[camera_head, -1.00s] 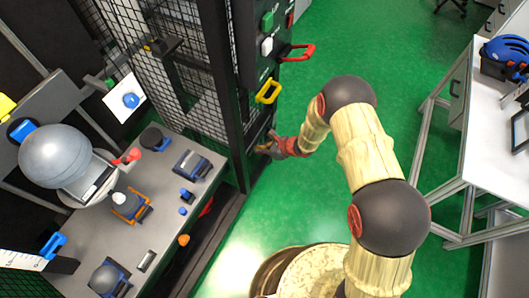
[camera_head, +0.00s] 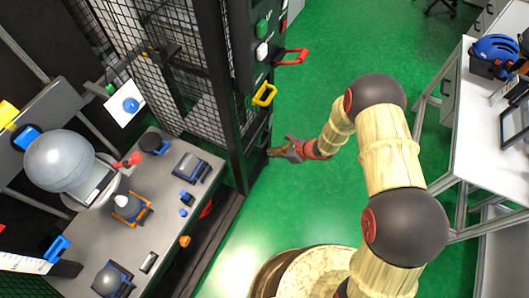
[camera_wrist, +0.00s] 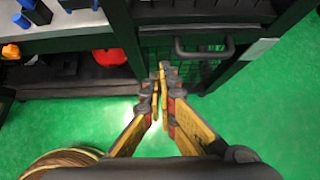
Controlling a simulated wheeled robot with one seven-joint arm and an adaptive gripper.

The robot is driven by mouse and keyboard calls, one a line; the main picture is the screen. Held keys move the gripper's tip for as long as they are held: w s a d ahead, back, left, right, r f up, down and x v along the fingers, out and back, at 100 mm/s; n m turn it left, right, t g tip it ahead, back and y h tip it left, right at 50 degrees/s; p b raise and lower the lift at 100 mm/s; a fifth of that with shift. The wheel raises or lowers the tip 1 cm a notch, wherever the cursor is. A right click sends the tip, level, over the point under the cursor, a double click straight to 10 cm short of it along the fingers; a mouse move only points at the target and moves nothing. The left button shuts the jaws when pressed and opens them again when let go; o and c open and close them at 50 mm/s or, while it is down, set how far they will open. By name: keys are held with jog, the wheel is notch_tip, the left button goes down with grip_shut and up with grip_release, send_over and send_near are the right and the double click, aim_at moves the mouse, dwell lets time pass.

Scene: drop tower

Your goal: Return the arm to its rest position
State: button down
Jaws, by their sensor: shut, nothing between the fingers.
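My arm (camera_head: 388,150) reaches up from my base and bends over to the left in the head view. My gripper (camera_head: 272,153) is at its end, beside the lower part of the black mesh tower frame, over the green floor. In the wrist view my gripper (camera_wrist: 160,72) has its yellow and grey fingers together, with nothing between them. The fingertips point toward a dark panel with a grey handle (camera_wrist: 205,50); I cannot tell whether they touch it.
A grey workbench (camera_head: 95,235) with a large grey ball (camera_head: 58,160) and several small devices stands left. The tower (camera_head: 215,80) carries red (camera_head: 292,56) and yellow (camera_head: 265,94) handles. A white table (camera_head: 480,140) with a blue helmet (camera_head: 498,46) stands right. Green floor lies open between.

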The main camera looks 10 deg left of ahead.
jog(key=p+v, duration=0.1)
jog(key=v, duration=0.3)
jog(key=s+r+n+g, duration=0.55)
jog(key=s+n, duration=0.35)
jog(key=s, duration=0.3)
jog(key=s+d+r+n+t+h, duration=0.2)
jog(key=d+r, duration=0.5)
jog(key=r, duration=0.6)
jog(key=s+d+r+n+t+h, duration=0.3)
jog(key=s+d+r+n, duration=0.3)
jog(key=r, duration=0.8)
jog(key=s+d+r+n+t+h, duration=0.3)
jog(key=d+r, duration=0.5)
jog(key=r, duration=0.6)
jog(key=shift+s+d+n+h, duration=0.3)
jog(key=shift+s+n, duration=0.5)
jog(key=shift+s, duration=0.25)
